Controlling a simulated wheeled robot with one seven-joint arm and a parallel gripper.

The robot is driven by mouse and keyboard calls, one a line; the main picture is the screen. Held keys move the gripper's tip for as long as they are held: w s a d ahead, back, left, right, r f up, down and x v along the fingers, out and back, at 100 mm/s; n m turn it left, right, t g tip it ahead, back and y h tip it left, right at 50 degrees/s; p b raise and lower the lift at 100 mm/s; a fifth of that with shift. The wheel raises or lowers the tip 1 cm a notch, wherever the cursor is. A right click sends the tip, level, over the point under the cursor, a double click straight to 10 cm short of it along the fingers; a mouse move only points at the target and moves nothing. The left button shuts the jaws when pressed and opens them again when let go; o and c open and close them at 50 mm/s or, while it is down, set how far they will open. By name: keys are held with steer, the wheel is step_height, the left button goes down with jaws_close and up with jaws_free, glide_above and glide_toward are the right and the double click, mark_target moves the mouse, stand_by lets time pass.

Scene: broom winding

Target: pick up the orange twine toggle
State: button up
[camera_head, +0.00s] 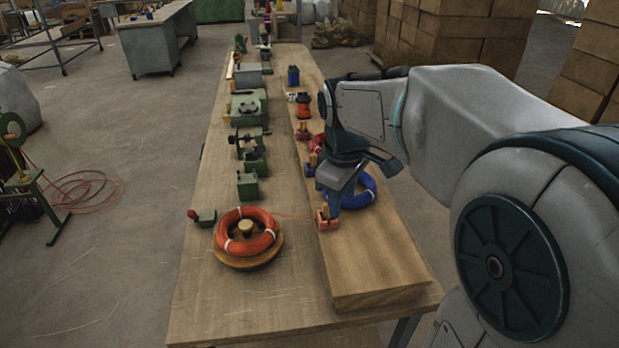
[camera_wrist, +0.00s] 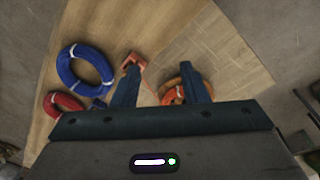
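The orange twine toggle (camera_head: 325,214) is a small wooden piece in an orange-red holder (camera_head: 328,224) on the raised plank, right of the orange coil (camera_head: 246,233). A thin orange line runs from the coil towards it. In the wrist view, the orange-red holder (camera_wrist: 134,62) shows just beyond the tip of the left finger. My gripper (camera_wrist: 158,68) is open, with nothing visible between its fingers.
A blue coil (camera_head: 362,191) lies right behind my gripper, with a blue holder (camera_head: 309,170) and a red coil (camera_head: 317,142) farther back. Green bench tools (camera_head: 247,187) line the table's left side. The plank's near end (camera_head: 370,270) is clear.

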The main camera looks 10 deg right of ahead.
steer(key=w+n+g, duration=0.1)
steer(key=w+n, duration=0.7)
steer(key=w, duration=0.5)
steer(key=p, duration=0.2)
glide_toward(328, 213)
steer(key=shift+n+y, duration=0.4)
steer(key=f, duration=0.5)
steer(key=w+f, duration=0.1)
steer(key=f, duration=0.2)
steer(key=shift+d, duration=0.4)
steer(key=shift+r, duration=0.1)
jaws_close()
